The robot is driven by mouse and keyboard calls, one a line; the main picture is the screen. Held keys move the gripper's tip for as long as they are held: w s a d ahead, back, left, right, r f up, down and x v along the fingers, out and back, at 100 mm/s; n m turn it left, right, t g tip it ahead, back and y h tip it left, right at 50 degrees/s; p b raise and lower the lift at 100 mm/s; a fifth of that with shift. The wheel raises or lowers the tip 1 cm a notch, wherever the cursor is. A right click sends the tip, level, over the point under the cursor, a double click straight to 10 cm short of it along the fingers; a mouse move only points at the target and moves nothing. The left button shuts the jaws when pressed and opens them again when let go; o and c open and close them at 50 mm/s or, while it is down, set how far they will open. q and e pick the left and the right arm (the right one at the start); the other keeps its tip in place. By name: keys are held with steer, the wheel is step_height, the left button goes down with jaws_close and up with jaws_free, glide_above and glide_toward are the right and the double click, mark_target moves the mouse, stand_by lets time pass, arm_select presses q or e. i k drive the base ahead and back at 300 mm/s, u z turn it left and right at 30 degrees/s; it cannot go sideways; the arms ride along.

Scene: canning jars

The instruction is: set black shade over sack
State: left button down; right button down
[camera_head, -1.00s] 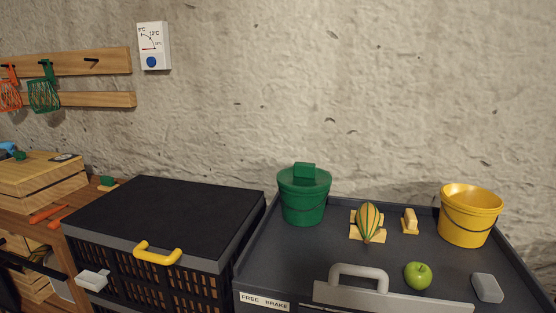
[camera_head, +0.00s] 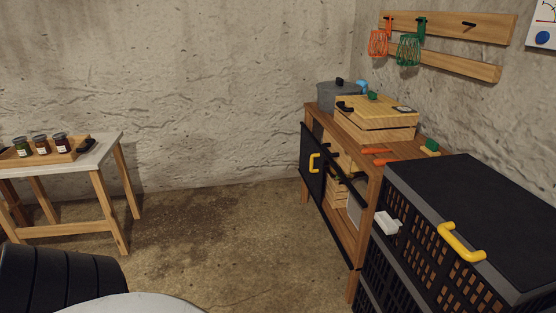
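No sack can be made out in this view, and nothing shows clearly as a shade. The large dark piece is a black slatted crate or cabinet (camera_head: 405,265) at the right, with a flat black top (camera_head: 470,205) and a yellow handle (camera_head: 461,242). Orange-brown contents show in part through its slats. A white block-like fitting (camera_head: 387,222) is at its left corner. Neither of my grippers is in view.
A wooden workbench (camera_head: 345,125) by the right wall bears a wooden crate (camera_head: 372,122) and a grey pot (camera_head: 340,95); its black door (camera_head: 312,160) has a yellow handle. A table (camera_head: 112,150) with a tray of jars (camera_head: 41,145) stands left. Floor (camera_head: 225,225) between is clear.

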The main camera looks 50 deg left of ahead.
mark_target(312, 161)
steer(key=u, duration=1.8)
steer(key=i, duration=0.55)
steer(key=u, duration=0.8)
steer(key=i, duration=2.05)
steer(key=z, duration=1.05)
steer(key=i, duration=0.8)
steer(key=z, duration=0.65)
